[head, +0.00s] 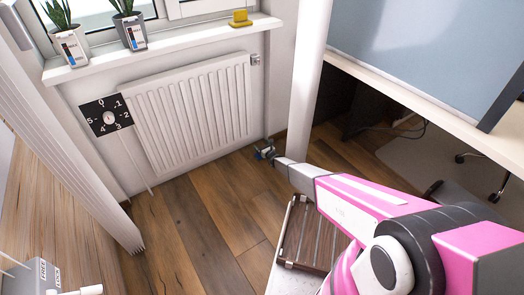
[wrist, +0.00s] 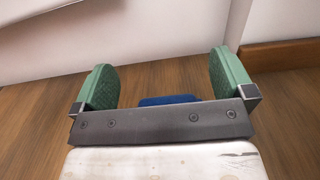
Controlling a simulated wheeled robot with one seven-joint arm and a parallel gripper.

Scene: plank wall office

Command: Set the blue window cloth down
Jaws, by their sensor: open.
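The blue window cloth (wrist: 168,100) shows in the wrist view as a small blue strip between my finger pads, just past the edge of my gripper's dark palm bar. The rest of it is hidden by that bar. My gripper (wrist: 167,78) is open, its two green pads wide apart, with a clear gap between each pad and the visible blue strip. In the head view my gripper (head: 264,151) is low, near the floor at the right end of the radiator. The cloth is too small to make out surely there. I cannot tell whether it rests on the floor.
A white radiator (head: 190,108) is on the wall, with a numbered dial sign (head: 107,116) at its left. The sill (head: 170,48) above holds two potted plants (head: 129,28) and a yellow object (head: 240,18). A desk (head: 430,107) stands right. Wooden floor (head: 195,220) lies clear left of my arm.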

